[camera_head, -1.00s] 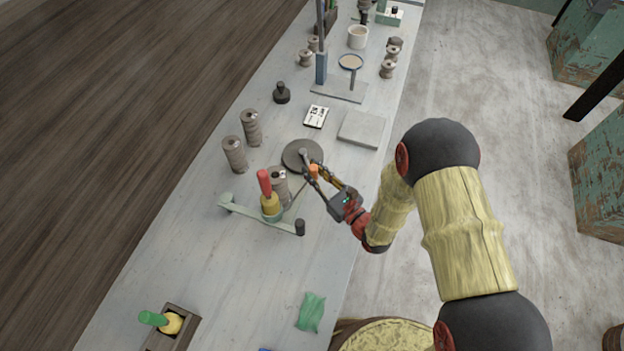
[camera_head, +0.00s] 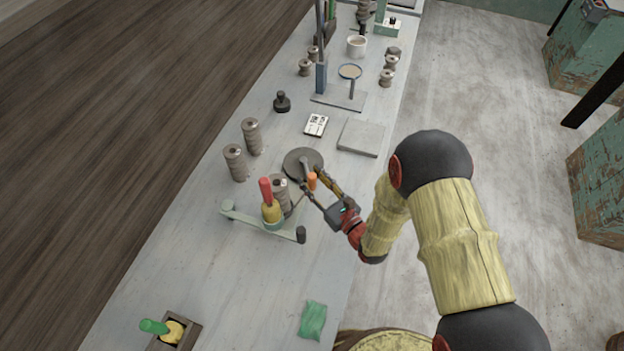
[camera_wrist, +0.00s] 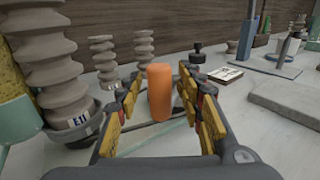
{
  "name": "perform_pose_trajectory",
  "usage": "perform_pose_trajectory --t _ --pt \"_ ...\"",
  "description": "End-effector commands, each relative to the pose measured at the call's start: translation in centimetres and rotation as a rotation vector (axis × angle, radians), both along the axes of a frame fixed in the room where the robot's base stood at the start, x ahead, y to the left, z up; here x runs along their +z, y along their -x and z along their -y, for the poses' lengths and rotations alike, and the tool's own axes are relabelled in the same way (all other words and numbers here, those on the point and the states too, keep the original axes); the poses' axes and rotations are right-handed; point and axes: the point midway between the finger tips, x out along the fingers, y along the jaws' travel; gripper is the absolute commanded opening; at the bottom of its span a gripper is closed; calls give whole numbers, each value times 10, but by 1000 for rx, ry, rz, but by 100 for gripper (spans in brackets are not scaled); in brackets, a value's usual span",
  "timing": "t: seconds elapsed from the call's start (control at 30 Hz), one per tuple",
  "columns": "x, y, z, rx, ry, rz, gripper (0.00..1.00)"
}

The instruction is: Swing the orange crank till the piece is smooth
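The orange crank handle (camera_head: 312,180) stands upright beside the grey ribbed clay piece (camera_head: 279,187). In the wrist view the orange handle (camera_wrist: 160,92) stands between the two fingers of my gripper (camera_wrist: 162,105), with a gap on each side. My gripper (camera_head: 312,178) is open around it. The ribbed piece (camera_wrist: 42,55) sits at the left of the wrist view in a grey holder (camera_wrist: 75,132) labelled E11. A red-handled tool with a yellow body (camera_head: 268,200) stands against the piece on a pale green arm (camera_head: 240,216). The crank's lower part is mostly hidden.
A grey disc (camera_head: 303,162) lies just behind the crank. Two ribbed pieces (camera_head: 235,163) (camera_head: 251,137) stand to the left. A card (camera_head: 316,125), a grey slab (camera_head: 360,138) and a black knob (camera_head: 282,102) are farther back. The front bench is mostly clear around a green cloth (camera_head: 312,320).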

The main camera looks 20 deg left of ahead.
Motion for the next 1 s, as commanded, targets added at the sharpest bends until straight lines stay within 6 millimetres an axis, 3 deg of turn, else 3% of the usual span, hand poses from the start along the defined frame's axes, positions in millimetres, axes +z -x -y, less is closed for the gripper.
perform_pose_trajectory --t 0.37,0.8,1.0 --pt "0 2 5 -1 0 0 39" --pt "-1 46 74 -5 1 -3 39" --pt "0 60 95 -3 -1 -1 39"
